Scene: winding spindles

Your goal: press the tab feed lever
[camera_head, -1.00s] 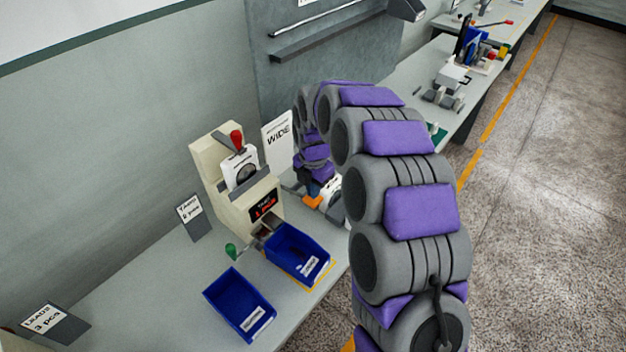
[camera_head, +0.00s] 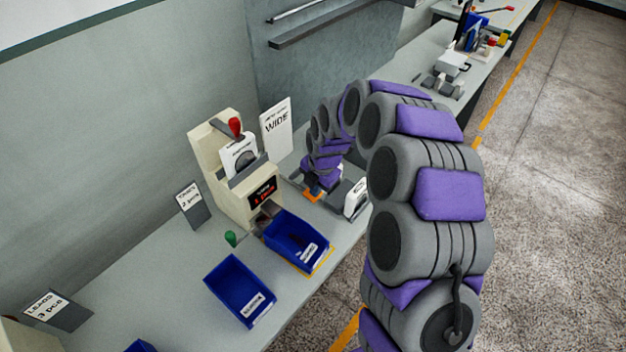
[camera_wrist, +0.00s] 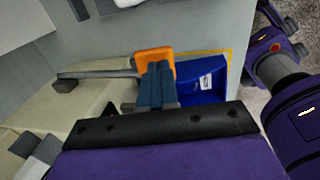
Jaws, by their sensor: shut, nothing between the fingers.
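The beige machine (camera_head: 225,165) stands on the bench by the wall, with a small display (camera_head: 262,192) showing red text. In the wrist view a grey lever arm (camera_wrist: 98,74) reaches out from the machine and ends in an orange pad (camera_wrist: 154,55), which I take for the tab feed lever. My gripper (camera_wrist: 158,70) is shut and empty, its blue-grey fingertips over the pad's near part. I cannot tell whether they touch. In the head view the gripper (camera_head: 313,186) is low beside the machine, with a bit of orange pad (camera_head: 313,196) below it.
A blue bin (camera_head: 297,240) sits under the machine's outlet; it also shows in the wrist view (camera_wrist: 212,88). Another blue bin (camera_head: 240,290) is nearer. A red-knobbed lever (camera_head: 235,127) is on the machine's top. A green knob (camera_head: 231,238) and a sign (camera_head: 277,130) stand close by.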

